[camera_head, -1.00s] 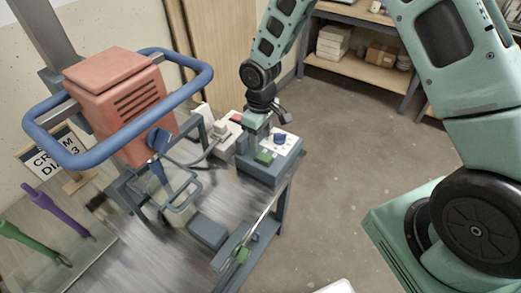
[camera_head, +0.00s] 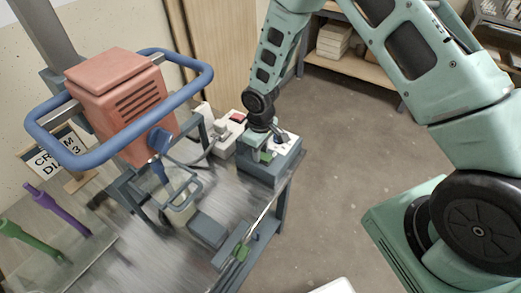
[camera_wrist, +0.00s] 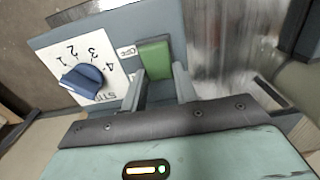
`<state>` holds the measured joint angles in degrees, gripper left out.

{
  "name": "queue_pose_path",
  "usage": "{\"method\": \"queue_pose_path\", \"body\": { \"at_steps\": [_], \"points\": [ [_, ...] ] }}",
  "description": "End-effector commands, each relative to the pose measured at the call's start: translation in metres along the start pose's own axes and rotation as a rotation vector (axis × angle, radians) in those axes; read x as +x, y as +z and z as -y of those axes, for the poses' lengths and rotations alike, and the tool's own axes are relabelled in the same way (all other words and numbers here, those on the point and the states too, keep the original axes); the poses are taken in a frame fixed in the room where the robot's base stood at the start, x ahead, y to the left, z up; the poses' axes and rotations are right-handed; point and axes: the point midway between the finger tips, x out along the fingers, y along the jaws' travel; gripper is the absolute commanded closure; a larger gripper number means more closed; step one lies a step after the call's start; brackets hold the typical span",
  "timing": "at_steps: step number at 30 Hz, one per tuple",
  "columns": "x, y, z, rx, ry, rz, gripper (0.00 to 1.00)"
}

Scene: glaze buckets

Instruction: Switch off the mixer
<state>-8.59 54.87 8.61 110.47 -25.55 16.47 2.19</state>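The mixer (camera_head: 125,100) has a salmon-red motor housing inside a blue ring handle, at the left in the head view. Its grey control box (camera_head: 262,170) stands at the table's far right corner. In the wrist view the box's face has a blue dial (camera_wrist: 84,80) on a white plate numbered 1 to 4, and a green switch (camera_wrist: 154,58) with a small label beside it. My gripper (camera_wrist: 158,80) is open and empty, its two fingers pointing at the green switch, one near each side. Whether they touch it I cannot tell. In the head view my gripper partly hides the dial.
A white socket box with a red switch (camera_head: 237,117) and a plugged-in cable stands behind the control box. A purple tool (camera_head: 62,212) and a green tool (camera_head: 30,240) lie at the left. A grey block (camera_head: 207,230) sits on the table. Open floor lies to the right.

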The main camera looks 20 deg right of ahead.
Motion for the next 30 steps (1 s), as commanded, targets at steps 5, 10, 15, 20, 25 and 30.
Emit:
{"method": "queue_pose_path", "body": {
  "at_steps": [5,10,15,20,25,30],
  "points": [
    [0.001,0.001,0.000,0.000,0.000,-0.018,0.94],
    [0.003,0.005,0.000,-0.001,0.000,-0.122,0.94],
    [0.003,0.009,0.000,0.001,0.000,-0.255,0.94],
    [0.000,0.011,0.000,0.001,0.000,-0.340,0.94],
    [-0.002,0.011,0.000,0.000,0.000,-0.365,0.94],
    [-0.003,0.011,0.000,0.000,0.000,-0.364,0.94]
  ]
}}
